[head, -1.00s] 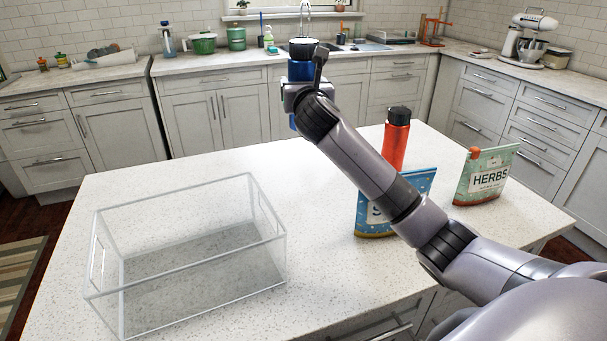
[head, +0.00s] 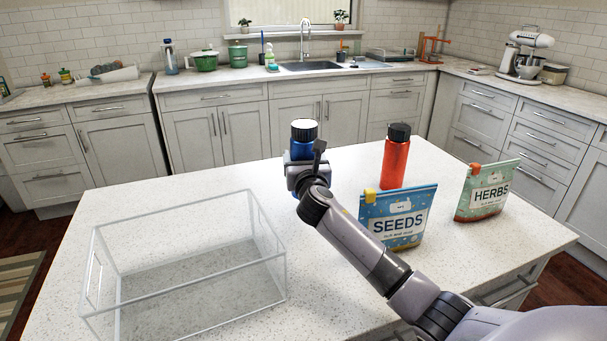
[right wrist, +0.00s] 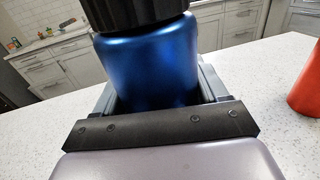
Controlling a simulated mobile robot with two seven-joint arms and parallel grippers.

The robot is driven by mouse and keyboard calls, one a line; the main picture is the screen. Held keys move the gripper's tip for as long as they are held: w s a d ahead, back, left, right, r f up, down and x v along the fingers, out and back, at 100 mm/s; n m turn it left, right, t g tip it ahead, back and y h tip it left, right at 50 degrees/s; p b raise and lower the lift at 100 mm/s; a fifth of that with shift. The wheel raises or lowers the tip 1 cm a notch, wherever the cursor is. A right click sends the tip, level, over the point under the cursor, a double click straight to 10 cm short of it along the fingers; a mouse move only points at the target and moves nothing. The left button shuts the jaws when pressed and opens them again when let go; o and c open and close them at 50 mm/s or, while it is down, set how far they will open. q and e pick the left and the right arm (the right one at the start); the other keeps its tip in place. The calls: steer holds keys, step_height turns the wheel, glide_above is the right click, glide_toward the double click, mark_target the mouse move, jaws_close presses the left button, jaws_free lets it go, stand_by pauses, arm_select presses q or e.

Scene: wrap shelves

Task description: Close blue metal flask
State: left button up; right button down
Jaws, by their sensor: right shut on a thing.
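The blue metal flask (head: 302,150) has a black ribbed lid (head: 304,128) on its top, and it stands upright at the far side of the island. In the right wrist view the blue flask body (right wrist: 150,62) fills the middle, with the black lid (right wrist: 135,10) cut by the top edge. My right gripper (head: 303,172) is shut on the flask body below the lid. I cannot tell whether the flask's base touches the counter, since my gripper and arm hide it. My left gripper is not in view.
A clear open bin (head: 180,300) stands at the left of the island. A red flask with a black lid (head: 395,160) stands behind a blue seeds pouch (head: 410,208). A green herbs pouch (head: 490,190) stands at the right. The white counter (head: 140,195) is bare behind the bin.

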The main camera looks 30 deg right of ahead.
steer(key=shift+f+b, duration=0.5)
steer(key=shift+f, duration=1.5)
steer(key=shift+f, duration=0.15)
steer(key=shift+c, duration=0.2)
jaws_free()
steer(key=shift+s, duration=0.1)
steer(key=v, duration=1.2)
steer(key=shift+a+p, duration=0.1)
steer(key=shift+p, duration=0.25)
